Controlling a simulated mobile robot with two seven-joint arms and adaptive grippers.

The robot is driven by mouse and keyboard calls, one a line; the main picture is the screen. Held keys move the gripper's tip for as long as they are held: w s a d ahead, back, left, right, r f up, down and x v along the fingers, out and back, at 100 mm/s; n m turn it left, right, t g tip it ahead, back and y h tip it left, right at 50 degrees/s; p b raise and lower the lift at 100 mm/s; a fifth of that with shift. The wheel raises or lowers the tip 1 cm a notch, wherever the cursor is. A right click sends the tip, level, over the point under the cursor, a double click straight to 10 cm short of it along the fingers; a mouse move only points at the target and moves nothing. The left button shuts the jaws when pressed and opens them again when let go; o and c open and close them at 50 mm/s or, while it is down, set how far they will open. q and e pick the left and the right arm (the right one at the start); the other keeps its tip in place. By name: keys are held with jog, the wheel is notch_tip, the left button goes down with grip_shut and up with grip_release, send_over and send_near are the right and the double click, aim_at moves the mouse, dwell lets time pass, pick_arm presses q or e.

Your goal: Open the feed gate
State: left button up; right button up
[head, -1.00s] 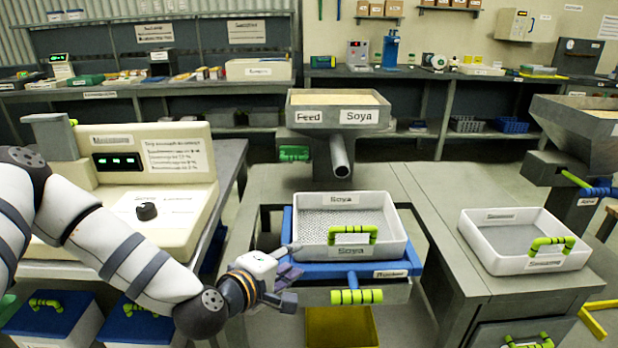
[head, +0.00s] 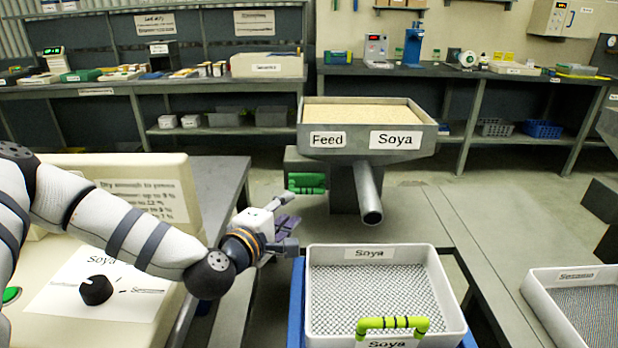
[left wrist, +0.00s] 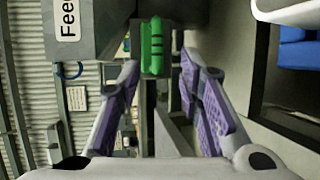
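The feed hopper (head: 365,113) stands on the grey bench, labelled Feed and Soya, full of pale grain, with a metal spout (head: 368,192) pointing down and forward. A green handle (head: 307,183) sits at the left of its base, likely the feed gate handle. My left gripper (head: 286,222) is open and empty, just in front of and below the green handle in the head view. In the left wrist view the green handle (left wrist: 152,46) lies ahead, between and beyond the spread purple-padded fingers (left wrist: 168,100), apart from them. My right gripper is not in view.
A white Soya sieve tray (head: 375,290) with a light-green handle stands below the spout. A second white tray (head: 580,305) is at the right. A cream tester box with a black knob (head: 96,289) stands at the left, beneath my left arm.

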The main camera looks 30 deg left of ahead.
aim_at(308, 192)
pick_arm(q)
jog(key=b+x, duration=0.2)
jog(key=x, duration=0.9)
jog(key=shift+w+d+r, duration=0.1)
jog(key=shift+w+r, duration=0.05)
jog(key=shift+w, duration=0.1)
grip_shut()
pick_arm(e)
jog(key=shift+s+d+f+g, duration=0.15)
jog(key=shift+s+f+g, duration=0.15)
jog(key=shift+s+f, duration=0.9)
